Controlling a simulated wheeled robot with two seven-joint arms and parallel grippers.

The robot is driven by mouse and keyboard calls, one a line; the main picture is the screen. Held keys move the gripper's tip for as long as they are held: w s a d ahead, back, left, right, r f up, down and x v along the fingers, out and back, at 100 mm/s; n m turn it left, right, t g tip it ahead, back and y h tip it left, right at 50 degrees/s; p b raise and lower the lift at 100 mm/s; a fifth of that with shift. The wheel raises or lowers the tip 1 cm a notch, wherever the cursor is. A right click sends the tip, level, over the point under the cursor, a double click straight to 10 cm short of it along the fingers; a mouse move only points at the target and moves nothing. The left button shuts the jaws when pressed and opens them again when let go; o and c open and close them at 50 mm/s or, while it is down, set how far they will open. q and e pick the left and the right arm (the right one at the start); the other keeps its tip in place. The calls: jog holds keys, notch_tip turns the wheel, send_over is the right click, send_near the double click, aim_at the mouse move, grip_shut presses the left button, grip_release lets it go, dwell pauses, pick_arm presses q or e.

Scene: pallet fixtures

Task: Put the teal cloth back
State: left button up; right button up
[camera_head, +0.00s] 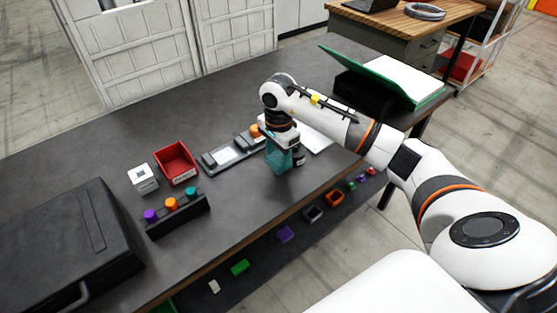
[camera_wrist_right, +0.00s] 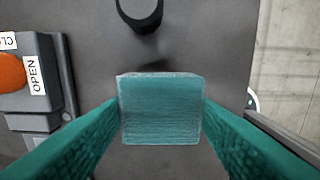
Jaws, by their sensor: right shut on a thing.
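The teal cloth (camera_wrist_right: 160,110) shows in the wrist view as a small, folded, block-like piece between the two teal textured fingers. My right gripper (camera_wrist_right: 161,125) is shut on it. In the head view my right gripper (camera_head: 280,163) points down over the dark table, between a grey fixture and the table's front edge. Teal shows at its tip there, but cloth and fingers are hard to tell apart. I cannot tell whether the cloth touches the table. My left gripper is not in view.
The grey fixture (camera_head: 228,155) has an orange button (camera_wrist_right: 10,73) beside an OPEN label. A dark round post (camera_wrist_right: 140,12) stands ahead. A red bin (camera_head: 176,163), white block (camera_head: 143,178), knob rack (camera_head: 178,217) and black case (camera_head: 60,240) stand left. The front middle tabletop is bare.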

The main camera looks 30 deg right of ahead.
aim_at(278, 158)
notch_tip(278, 158, down, 2)
jog(key=shift+f+p, duration=0.25)
jog(key=shift+p, duration=0.05)
jog(key=shift+f, duration=0.35)
jog(key=o, duration=0.9)
jog(key=shift+o, duration=0.2)
